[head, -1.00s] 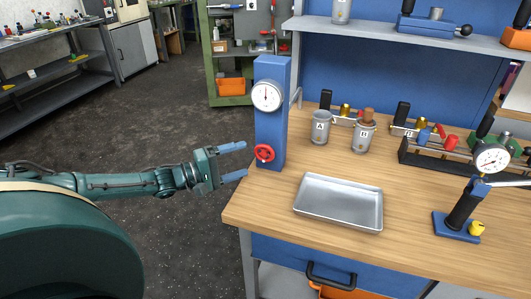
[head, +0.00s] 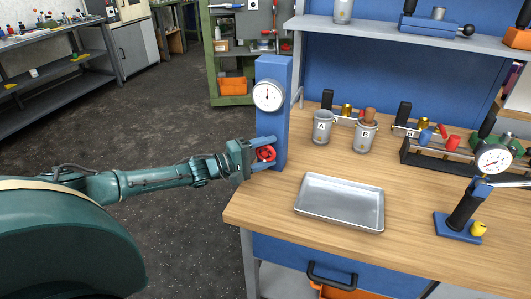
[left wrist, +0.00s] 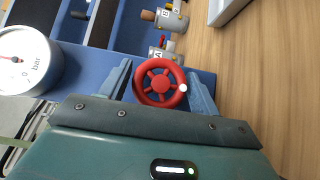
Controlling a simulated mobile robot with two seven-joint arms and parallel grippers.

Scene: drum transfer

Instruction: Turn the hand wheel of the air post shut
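The air post (head: 273,121) is a blue upright column at the left edge of the workbench. Its round pressure gauge (head: 268,96) is on the upper front; the gauge also shows at the left of the left wrist view (left wrist: 26,60). The red hand wheel (head: 265,154) is low on the post and shows whole in the left wrist view (left wrist: 160,83), with a pale knob on its rim. My left gripper (head: 266,153) is open, its blue fingers on either side of the wheel, with small gaps visible in the wrist view. My right gripper is not in view.
A metal tray (head: 340,225) lies on the bench right of the post. Cups A (head: 322,128) and B (head: 364,138) stand behind it. A dial gauge stand (head: 465,215) is at the right. The floor left of the bench is clear.

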